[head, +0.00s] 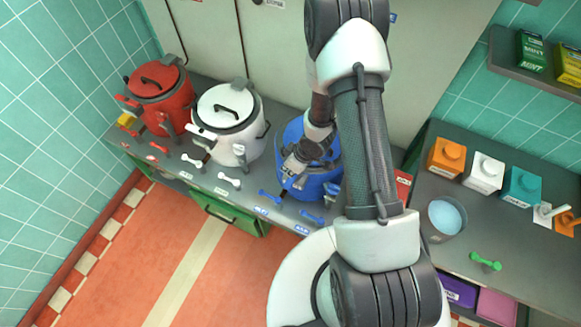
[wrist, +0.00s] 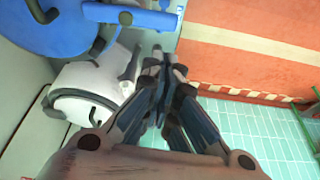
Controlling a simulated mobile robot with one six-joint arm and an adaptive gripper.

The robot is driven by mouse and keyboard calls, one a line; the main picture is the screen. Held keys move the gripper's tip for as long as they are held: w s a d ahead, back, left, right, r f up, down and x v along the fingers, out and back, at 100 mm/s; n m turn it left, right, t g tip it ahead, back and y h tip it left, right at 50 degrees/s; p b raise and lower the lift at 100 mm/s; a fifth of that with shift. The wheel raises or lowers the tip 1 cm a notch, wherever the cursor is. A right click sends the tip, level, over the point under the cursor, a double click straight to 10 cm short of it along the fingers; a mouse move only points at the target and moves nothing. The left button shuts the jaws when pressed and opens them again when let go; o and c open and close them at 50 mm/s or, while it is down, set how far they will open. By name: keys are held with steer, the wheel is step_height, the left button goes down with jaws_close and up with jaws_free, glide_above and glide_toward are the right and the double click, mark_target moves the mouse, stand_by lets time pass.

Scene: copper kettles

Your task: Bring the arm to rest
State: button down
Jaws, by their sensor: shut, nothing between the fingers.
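My gripper (head: 294,167) is shut and empty. In the head view it hangs in front of the blue kettle (head: 311,182) and hides part of it. In the wrist view my gripper (wrist: 161,62) has its fingertips together, with the white kettle (wrist: 93,90) beside them to the left and the blue kettle (wrist: 60,25) beyond at the top left. I cannot tell whether the fingers touch a kettle. My arm comes down from the top of the head view and covers the blue kettle's right side.
The white kettle (head: 226,122) and a red kettle (head: 160,93) stand left on the grey counter (head: 185,172). A right counter (head: 540,265) holds orange, white and teal canisters, a cup of blue contents (head: 446,216) and a green scoop (head: 484,262). The floor in front is clear.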

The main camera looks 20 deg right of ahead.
steer(key=shift+a, duration=0.1)
stand_by(0.3)
steer(key=w+d+r+m+t+h+b, duration=0.1)
steer(key=w+d+r+b, duration=0.1)
steer(key=r+b, duration=0.15)
steer(key=w+d+r+h+b, duration=0.1)
steer(key=w+d+r+b, duration=0.1)
steer(key=r, duration=0.2)
steer(key=s+d+r+m+h+b, duration=0.2)
steer(key=s+r+m+b, duration=0.15)
steer(key=r+b, duration=0.45)
steer(key=s+a+r+m+b, duration=0.2)
steer(key=s+a+b, duration=0.1)
steer(key=s, duration=0.7)
steer(key=s+a+r+m+y+b, duration=0.1)
steer(key=s+b, duration=0.4)
steer(key=s, duration=0.5)
steer(key=a+r, duration=0.1)
steer(key=a, duration=0.1)
steer(key=shift+s+a+r+m+t+y, duration=0.15)
steer(key=shift+a+r+m+t+y, duration=0.15)
steer(key=shift+r+m+t, duration=0.1)
